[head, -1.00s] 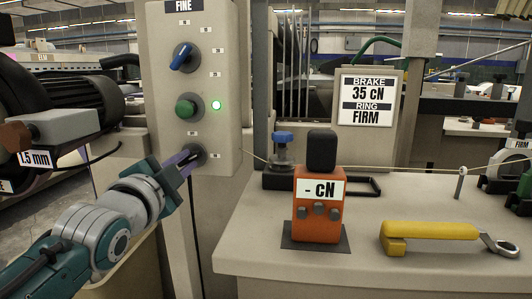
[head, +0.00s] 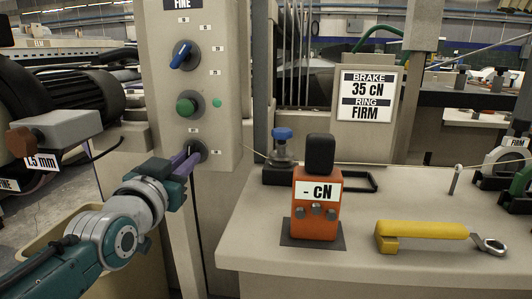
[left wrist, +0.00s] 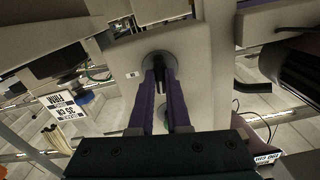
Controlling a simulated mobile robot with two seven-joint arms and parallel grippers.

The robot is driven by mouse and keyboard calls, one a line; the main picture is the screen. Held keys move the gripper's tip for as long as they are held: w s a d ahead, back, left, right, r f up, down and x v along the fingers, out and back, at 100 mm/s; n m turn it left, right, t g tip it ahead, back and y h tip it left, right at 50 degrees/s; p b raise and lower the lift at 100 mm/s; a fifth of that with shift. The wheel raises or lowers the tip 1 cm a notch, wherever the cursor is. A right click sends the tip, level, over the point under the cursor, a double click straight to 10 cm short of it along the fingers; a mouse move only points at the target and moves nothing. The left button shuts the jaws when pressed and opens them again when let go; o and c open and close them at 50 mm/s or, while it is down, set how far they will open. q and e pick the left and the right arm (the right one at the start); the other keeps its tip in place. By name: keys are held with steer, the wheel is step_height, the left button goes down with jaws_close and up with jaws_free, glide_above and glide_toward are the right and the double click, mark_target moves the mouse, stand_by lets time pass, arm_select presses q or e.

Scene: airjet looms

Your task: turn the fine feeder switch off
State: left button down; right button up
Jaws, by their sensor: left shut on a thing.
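The fine feeder panel (head: 222,100) is a beige upright box with a "FINE" label at its top. The lowest control, a dark switch on a round grey base (head: 199,150), is partly hidden by my left gripper (head: 191,158). In the left wrist view my left gripper (left wrist: 165,88) has its two purple fingers closed around the black switch handle (left wrist: 160,72). My right gripper is not in view.
A beige table (head: 360,210) at the right holds an orange meter (head: 316,205) marked "- cN", a yellow tool (head: 425,231) and a blue-topped thread clamp (head: 283,145). A sign (head: 366,97) reads "BRAKE 35 cN RING FIRM". A dark motor (head: 60,95) stands at the left.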

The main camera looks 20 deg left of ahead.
arm_select(q)
steer(key=shift+n, duration=0.9)
steer(key=c, duration=0.9)
jaws_free()
steer(key=p+v, duration=0.3)
steer(key=v, duration=0.7)
steer(key=shift+w, duration=0.1)
